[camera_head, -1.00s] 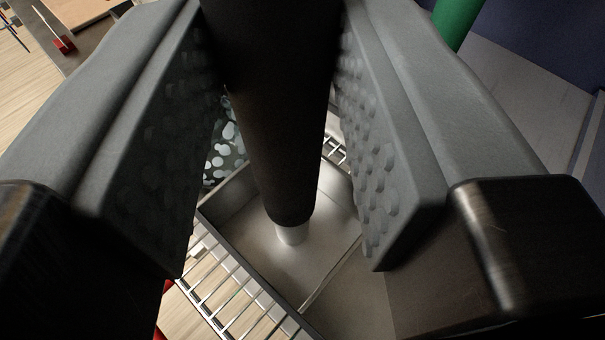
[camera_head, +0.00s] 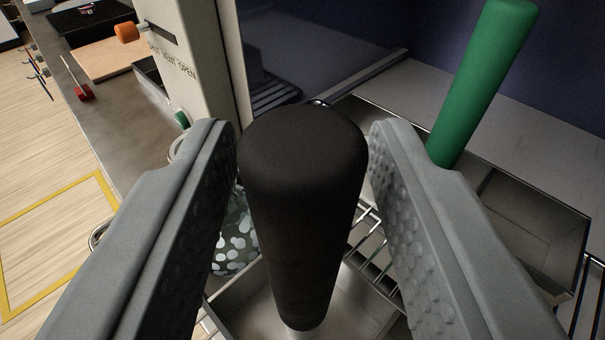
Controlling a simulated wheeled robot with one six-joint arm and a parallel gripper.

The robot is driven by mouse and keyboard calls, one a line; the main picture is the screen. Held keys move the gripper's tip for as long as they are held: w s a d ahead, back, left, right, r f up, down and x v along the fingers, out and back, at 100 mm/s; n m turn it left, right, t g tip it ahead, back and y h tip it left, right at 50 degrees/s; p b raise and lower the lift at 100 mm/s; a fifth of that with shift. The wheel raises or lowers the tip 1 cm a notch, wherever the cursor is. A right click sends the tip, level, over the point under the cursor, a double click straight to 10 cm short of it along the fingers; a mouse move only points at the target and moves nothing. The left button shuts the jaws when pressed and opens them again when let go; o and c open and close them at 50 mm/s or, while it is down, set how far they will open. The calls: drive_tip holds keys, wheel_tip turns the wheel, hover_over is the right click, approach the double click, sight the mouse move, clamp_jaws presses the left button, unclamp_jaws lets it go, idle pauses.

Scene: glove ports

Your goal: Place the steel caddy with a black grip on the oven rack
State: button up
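The steel caddy (camera_head: 240,306) sits below my gripper, and wire bars like those of the oven rack (camera_head: 373,243) show beside it. Its thick black grip (camera_head: 302,200) stands up between my fingers. My gripper (camera_head: 305,140) is open, with a gap on each side of the grip, so the fingers do not clasp it. The caddy's lower part is cut off by the bottom edge and partly hidden by the fingers.
A second steel caddy (camera_head: 535,215) with a green grip (camera_head: 484,80) stands at the right. A pale panel with lettering (camera_head: 185,60) rises at upper left. A counter (camera_head: 120,120) with a wooden board (camera_head: 110,58) lies further left. A speckled piece (camera_head: 236,240) shows behind the left finger.

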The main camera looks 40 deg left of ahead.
drive_tip(key=shift+o, duration=0.3)
drive_tip(key=shift+r, duration=0.1)
drive_tip(key=shift+s+d+r, duration=0.1)
drive_tip(key=shift+s, duration=0.05)
drive_tip(key=v, duration=0.7)
drive_tip(key=s+a+r+m+t+h, duration=0.35)
drive_tip(key=s+r+t+h, duration=0.45)
drive_tip(key=s+r, duration=0.5)
drive_tip(key=s+a+f+m+g+h, duration=0.1)
drive_tip(key=s+f+m, duration=0.1)
drive_tip(key=s, duration=0.7)
drive_tip(key=s+a+f+m+g+h, duration=0.1)
drive_tip(key=s+f, duration=0.4)
drive_tip(key=s, duration=0.5)
drive_tip(key=shift+s+a+m+h, duration=0.25)
drive_tip(key=shift+m+h, duration=0.45)
drive_tip(key=shift+m, duration=0.55)
